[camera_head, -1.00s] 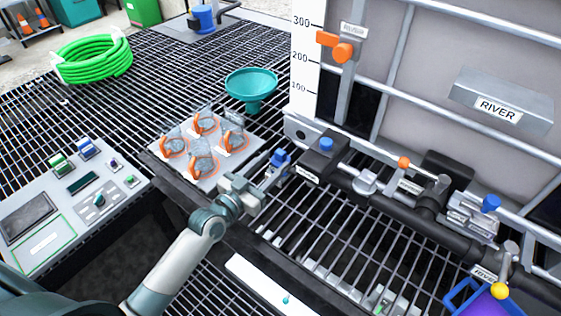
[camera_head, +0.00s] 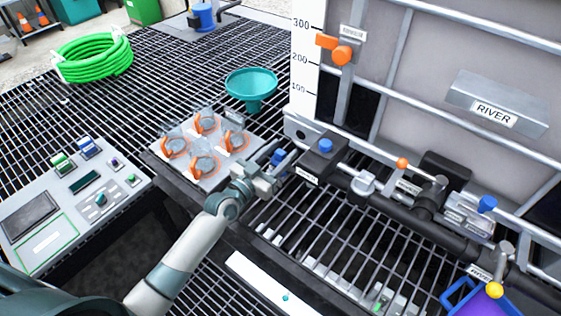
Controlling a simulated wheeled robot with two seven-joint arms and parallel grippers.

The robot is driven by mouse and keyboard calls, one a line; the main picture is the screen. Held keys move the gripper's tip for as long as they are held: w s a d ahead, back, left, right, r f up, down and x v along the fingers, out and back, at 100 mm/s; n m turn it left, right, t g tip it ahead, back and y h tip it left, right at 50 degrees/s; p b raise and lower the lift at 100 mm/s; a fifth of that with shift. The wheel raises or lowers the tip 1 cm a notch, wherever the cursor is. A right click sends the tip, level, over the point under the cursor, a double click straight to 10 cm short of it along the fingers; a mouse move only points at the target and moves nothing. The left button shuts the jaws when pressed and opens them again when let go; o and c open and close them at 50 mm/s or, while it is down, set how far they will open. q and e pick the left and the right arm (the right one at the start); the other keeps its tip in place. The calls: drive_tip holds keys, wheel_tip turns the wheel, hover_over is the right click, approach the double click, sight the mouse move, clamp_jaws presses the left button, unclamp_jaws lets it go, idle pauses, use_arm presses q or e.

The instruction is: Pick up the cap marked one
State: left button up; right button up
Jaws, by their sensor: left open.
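Several clear caps with orange rings and handles sit on a pale plate, among them a near one (camera_head: 204,166), a left one (camera_head: 174,146), a far one (camera_head: 205,123) and a right one (camera_head: 237,139). No number is readable on any of them. My left gripper (camera_head: 282,172) is open, just right of the plate, beside a small blue-topped part (camera_head: 278,156) near the left end of the black manifold pipe. I cannot tell whether it touches that part. My right gripper is not in view.
A teal funnel (camera_head: 251,89) stands behind the plate. The black manifold (camera_head: 395,210) with several valves runs along the right wall. A control panel (camera_head: 70,206) is at left and a green hose coil (camera_head: 92,57) lies behind it.

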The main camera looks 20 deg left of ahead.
use_arm(q)
clamp_jaws()
drive_tip(key=shift+r, duration=0.15)
